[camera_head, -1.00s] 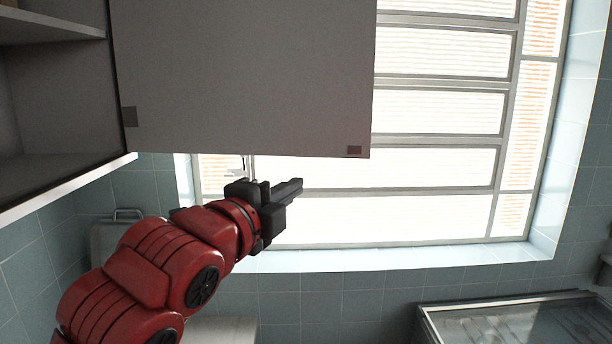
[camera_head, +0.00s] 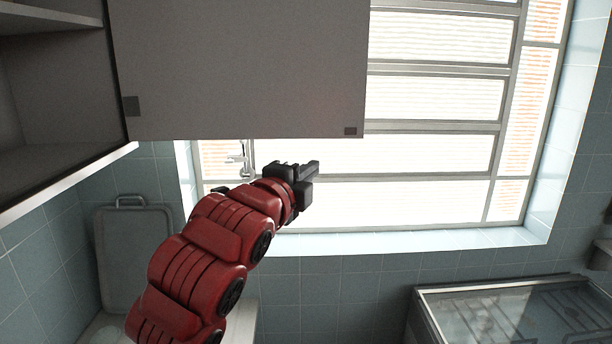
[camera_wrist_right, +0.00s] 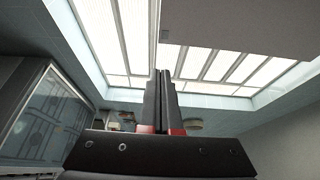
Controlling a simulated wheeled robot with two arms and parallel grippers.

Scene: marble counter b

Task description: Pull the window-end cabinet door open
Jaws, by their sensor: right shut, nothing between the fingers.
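The cabinet door (camera_head: 240,70) is a flat grey panel in the upper middle of the head view. It stands swung out from the open cabinet (camera_head: 55,85) at the left, hinged along its left edge. Part of the door also shows in the right wrist view (camera_wrist_right: 235,25). My right gripper (camera_head: 312,168) is below the door's lower edge, in front of the window, and appears apart from it. Its dark fingers (camera_wrist_right: 165,100) are together and empty in the wrist view. My left gripper is not in view.
The bright barred window (camera_head: 430,150) fills the back wall behind the door. A glass-topped appliance (camera_head: 500,310) stands at the lower right. A grey tray or board (camera_head: 135,255) leans on the tiled wall at the lower left. Air right of my gripper is clear.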

